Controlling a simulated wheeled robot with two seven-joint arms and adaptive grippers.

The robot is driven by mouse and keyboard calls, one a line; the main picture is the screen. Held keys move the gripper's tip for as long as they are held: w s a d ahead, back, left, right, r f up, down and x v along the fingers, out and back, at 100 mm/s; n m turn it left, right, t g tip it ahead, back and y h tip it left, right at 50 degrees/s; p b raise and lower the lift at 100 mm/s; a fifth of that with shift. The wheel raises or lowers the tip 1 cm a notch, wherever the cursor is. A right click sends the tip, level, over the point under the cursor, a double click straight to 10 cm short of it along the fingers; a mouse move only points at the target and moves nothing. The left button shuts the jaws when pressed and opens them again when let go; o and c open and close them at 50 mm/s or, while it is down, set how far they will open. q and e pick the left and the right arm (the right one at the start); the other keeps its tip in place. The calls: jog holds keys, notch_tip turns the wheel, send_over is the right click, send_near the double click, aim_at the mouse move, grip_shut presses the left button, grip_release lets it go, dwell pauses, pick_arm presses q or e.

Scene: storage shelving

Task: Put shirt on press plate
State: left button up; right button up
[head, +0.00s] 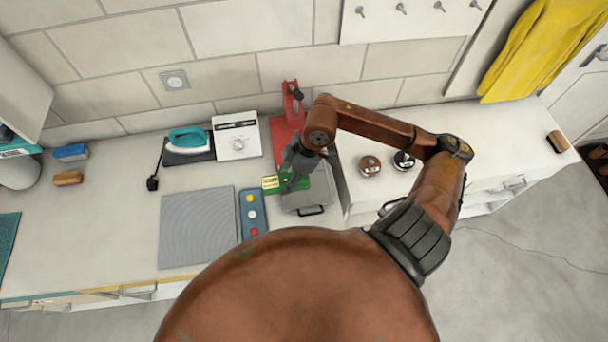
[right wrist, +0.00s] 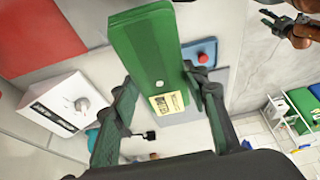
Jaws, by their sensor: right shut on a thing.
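A flat green piece with a yellow label, which I take to be the shirt (head: 270,183), is in my right gripper (head: 293,180). In the right wrist view the green piece (right wrist: 150,55) sits between the two dark fingers (right wrist: 165,115), its label toward the palm. The gripper is over a grey plate with a black handle (head: 312,198), partly hiding it. Whether they touch is unclear. A larger grey ribbed plate (head: 198,228) lies to the left. I cannot tell which is the press plate. My left gripper (right wrist: 272,16) shows small in the right wrist view; its jaws are unclear.
A blue panel with coloured buttons (head: 252,213) lies between the plates. A red device with a lever (head: 291,105) stands behind the gripper. A teal iron (head: 188,139) and a white box with a dial (head: 237,136) are behind left. Two round jars (head: 370,166) stand right.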

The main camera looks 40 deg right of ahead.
jog(key=d+f, duration=0.1)
jog(key=d, duration=0.1)
jog(key=w+d+f, duration=0.1)
jog(key=d+f, duration=0.1)
jog(key=d+f+p, duration=0.1)
jog(key=d+f, duration=0.1)
jog(key=shift+w+d+f, duration=0.1)
jog(key=shift+w+d, duration=0.05)
jog(key=shift+d, duration=0.15)
jog(key=shift+d+f, duration=0.6)
jog(key=shift+f, duration=0.1)
jog(key=shift+w+d+f, duration=0.1)
jog(key=shift+f, duration=0.1)
jog(key=shift+d+f, duration=0.2)
jog(key=shift+f, duration=0.05)
notch_tip(320, 180, down, 3)
jog(key=shift+d+p, duration=0.15)
jog(key=shift+p, duration=0.35)
jog(key=shift+f, duration=0.2)
jog(key=o, duration=1.1)
jog(key=shift+o, duration=0.5)
pick_arm(q)
jog(key=shift+s+r+b, duration=0.2)
jog(key=shift+r+b, duration=0.25)
jog(key=shift+b, duration=0.25)
pick_arm(e)
jog(key=v, duration=1.2)
